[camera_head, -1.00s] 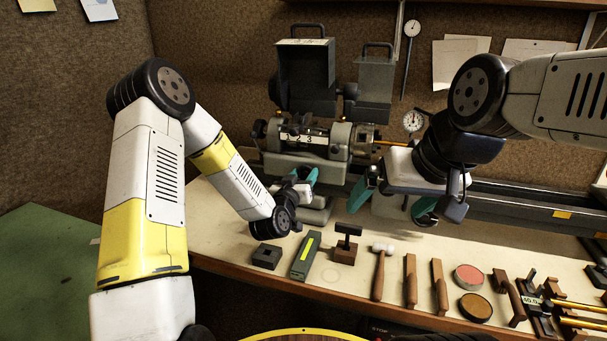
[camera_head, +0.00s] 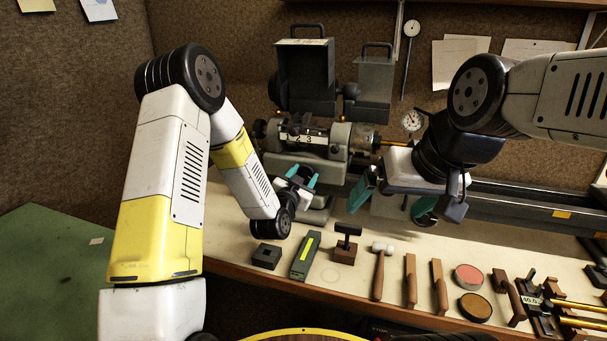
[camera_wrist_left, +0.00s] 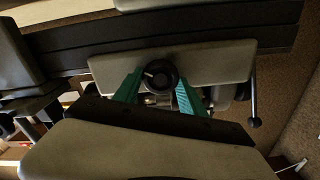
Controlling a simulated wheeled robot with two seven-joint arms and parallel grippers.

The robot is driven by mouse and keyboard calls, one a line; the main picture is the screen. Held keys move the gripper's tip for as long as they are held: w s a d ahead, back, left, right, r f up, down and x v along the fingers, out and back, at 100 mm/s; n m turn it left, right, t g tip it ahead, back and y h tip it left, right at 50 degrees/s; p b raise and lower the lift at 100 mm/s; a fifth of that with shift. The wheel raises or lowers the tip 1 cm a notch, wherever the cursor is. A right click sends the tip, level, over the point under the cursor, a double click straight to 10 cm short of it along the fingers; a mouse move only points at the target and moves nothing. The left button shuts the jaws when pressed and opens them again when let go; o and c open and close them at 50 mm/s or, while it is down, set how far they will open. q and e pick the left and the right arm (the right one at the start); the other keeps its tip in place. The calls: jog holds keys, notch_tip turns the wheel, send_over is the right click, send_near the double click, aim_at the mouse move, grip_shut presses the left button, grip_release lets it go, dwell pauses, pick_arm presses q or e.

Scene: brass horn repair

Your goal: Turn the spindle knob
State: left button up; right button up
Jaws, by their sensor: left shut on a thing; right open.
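The grey lathe-like machine (camera_head: 340,140) stands at the back of the bench, with a numbered 1-2-3 strip on its front. In the left wrist view a round black knob (camera_wrist_left: 161,75) with a pale mark sits on its grey housing (camera_wrist_left: 215,62). My left gripper (camera_head: 303,175) is at the machine's lower front, its teal fingers either side of the knob; the left wrist view shows this too (camera_wrist_left: 158,90). It is shut on the knob. In the head view the gripper hides the knob. My right gripper (camera_head: 394,200) is open and empty, right of the machine above the bench.
Along the bench front lie a dark block (camera_head: 266,256), a green tool with a yellow stripe (camera_head: 305,256), a T-handled tool (camera_head: 347,243), a mallet (camera_head: 379,270), wooden tools (camera_head: 410,280) and two round tins (camera_head: 468,277). A green surface (camera_head: 50,270) is at left.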

pick_arm(q)
jog(key=m, duration=0.5)
jog(key=shift+d+f+m, duration=0.1)
jog(key=shift+m, duration=0.2)
dwell(0.4)
jog(key=o, duration=1.4)
jog(key=shift+c, duration=0.2)
jog(key=shift+s, duration=0.1)
jog(key=v, duration=0.7)
jog(key=shift+s, duration=0.3)
